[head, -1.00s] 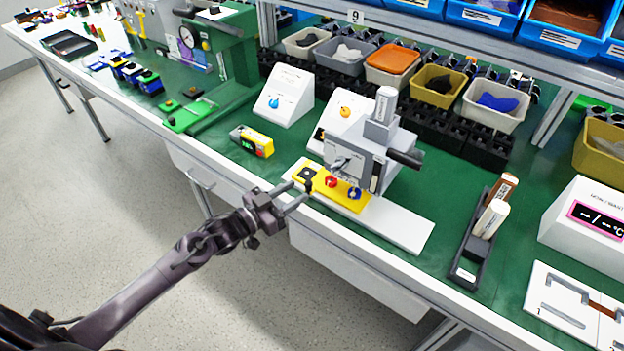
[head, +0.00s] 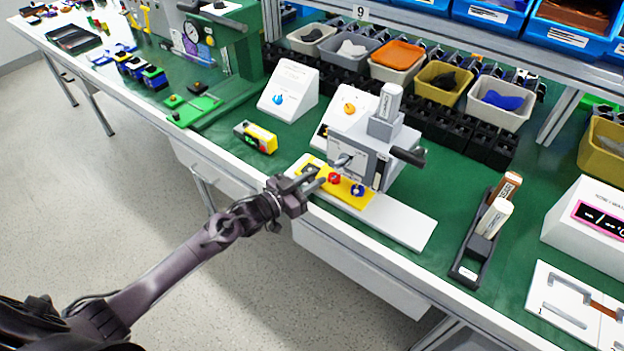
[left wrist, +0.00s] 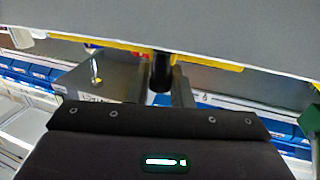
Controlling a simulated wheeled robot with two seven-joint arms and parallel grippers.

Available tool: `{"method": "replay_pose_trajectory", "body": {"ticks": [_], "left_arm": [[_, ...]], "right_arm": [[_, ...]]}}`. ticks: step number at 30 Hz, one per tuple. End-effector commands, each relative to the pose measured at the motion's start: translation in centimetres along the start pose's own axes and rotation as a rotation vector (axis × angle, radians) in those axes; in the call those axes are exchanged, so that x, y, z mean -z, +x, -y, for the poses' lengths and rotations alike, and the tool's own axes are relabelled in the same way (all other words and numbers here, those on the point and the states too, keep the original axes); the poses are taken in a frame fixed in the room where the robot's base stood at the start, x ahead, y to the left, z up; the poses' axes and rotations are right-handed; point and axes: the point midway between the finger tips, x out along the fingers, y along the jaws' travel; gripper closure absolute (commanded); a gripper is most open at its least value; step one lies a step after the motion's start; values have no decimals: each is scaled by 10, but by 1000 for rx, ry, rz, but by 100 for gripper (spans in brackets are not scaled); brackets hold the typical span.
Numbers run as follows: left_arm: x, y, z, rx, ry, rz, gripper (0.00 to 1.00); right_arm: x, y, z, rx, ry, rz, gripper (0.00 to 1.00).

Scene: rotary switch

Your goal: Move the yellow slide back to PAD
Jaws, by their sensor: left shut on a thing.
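The yellow slide (head: 347,191) lies on a white base strip under the grey press-like head, with a red piece and a blue ring on it. Its yellow edge also shows in the left wrist view (left wrist: 210,62). My left gripper (head: 314,180) is at the slide's left end, shut on the black knob (left wrist: 162,72) there. In the head view the gripper hides most of that knob. I cannot read a PAD label. My right gripper is not in view.
The grey machine head (head: 370,150) stands over the slide, with a black handle (head: 408,156) sticking out right. A yellow-black device (head: 256,137) lies to the left. The white base strip (head: 405,224) is bare to the right. A black holder (head: 480,245) stands farther right.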

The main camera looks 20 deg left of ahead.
Motion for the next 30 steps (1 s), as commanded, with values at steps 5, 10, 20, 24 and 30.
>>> {"method": "replay_pose_trajectory", "body": {"ticks": [5,10,20,24,30], "left_arm": [[0,0,0,0,0,0,100],[1,3,-12,-2,-2,-1,100],[1,27,-101,-4,-8,-1,100],[0,34,-128,-3,-4,1,100],[-1,37,-141,-2,-1,2,100]], "right_arm": [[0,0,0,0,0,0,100],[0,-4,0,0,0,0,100],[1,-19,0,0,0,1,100],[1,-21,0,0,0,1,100],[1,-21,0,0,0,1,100]]}}
